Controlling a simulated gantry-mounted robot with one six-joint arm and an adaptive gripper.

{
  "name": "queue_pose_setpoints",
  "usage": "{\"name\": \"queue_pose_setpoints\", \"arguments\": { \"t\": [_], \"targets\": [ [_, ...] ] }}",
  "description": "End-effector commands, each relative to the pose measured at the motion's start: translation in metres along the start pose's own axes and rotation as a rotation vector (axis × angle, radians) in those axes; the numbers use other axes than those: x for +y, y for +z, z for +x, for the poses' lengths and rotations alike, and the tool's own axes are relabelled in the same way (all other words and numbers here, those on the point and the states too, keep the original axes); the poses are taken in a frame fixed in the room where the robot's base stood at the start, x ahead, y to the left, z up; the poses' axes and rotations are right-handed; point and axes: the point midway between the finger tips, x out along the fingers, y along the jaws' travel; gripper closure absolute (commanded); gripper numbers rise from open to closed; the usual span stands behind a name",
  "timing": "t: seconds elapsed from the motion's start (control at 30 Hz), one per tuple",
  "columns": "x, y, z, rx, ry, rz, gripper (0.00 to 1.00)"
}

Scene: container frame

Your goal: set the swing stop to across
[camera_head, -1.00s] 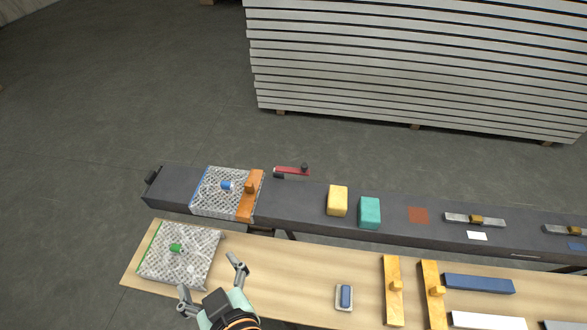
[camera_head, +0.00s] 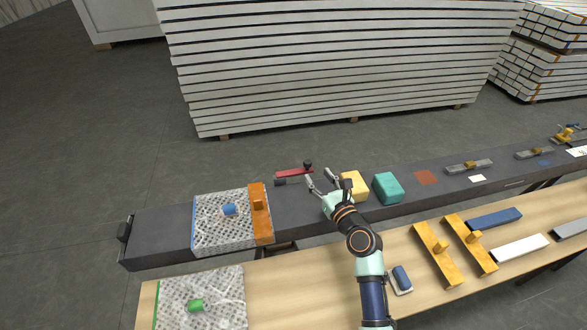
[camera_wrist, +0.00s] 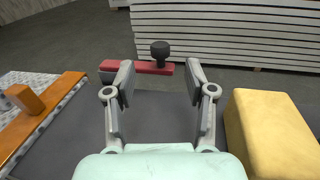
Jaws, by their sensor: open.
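The swing stop is a red bar (camera_head: 292,174) with a black knob (camera_head: 307,166) on its right end. It lies along the far edge of the dark conveyor, not across it. In the wrist view the red bar (camera_wrist: 142,67) and the upright black knob (camera_wrist: 160,50) show ahead, beyond my fingertips. My gripper (camera_head: 321,181) is open and empty over the conveyor, just right of and nearer than the bar. In the wrist view the knob stands between the two spread fingers (camera_wrist: 159,80), apart from both.
A yellow block (camera_head: 355,184) stands close right of my gripper, with a teal block (camera_head: 388,187) beyond it. An orange bar (camera_head: 260,214) and a wrapped grey slab (camera_head: 222,236) with a blue knob sit to the left. The conveyor below my gripper is clear.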

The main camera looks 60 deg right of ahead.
Motion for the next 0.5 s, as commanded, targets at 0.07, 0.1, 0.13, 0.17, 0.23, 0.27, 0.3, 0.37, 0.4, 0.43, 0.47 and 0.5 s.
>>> {"name": "queue_pose_setpoints", "arguments": {
  "t": [0.07, 0.1, 0.13, 0.17, 0.23, 0.27, 0.3, 0.37, 0.4, 0.43, 0.47, 0.5],
  "targets": [
    [0.001, 0.000, 0.004, 0.000, 0.002, -0.003, 0.45],
    [0.001, 0.000, 0.008, -0.001, 0.003, -0.004, 0.45],
    [0.002, -0.001, 0.012, -0.001, 0.004, -0.005, 0.45],
    [0.002, -0.002, 0.017, 0.000, 0.005, -0.005, 0.45],
    [0.003, -0.002, 0.031, -0.001, 0.006, -0.007, 0.45],
    [0.003, -0.003, 0.037, -0.001, 0.006, -0.008, 0.45],
    [0.003, -0.003, 0.044, -0.001, 0.005, -0.008, 0.45],
    [0.003, -0.002, 0.055, -0.001, 0.006, -0.008, 0.45],
    [0.003, -0.003, 0.061, 0.000, 0.006, -0.008, 0.45],
    [0.003, -0.003, 0.066, 0.001, 0.006, -0.007, 0.45],
    [0.003, -0.002, 0.069, 0.000, 0.006, -0.008, 0.45],
    [0.003, -0.002, 0.073, 0.001, 0.006, -0.008, 0.45]
  ]
}}
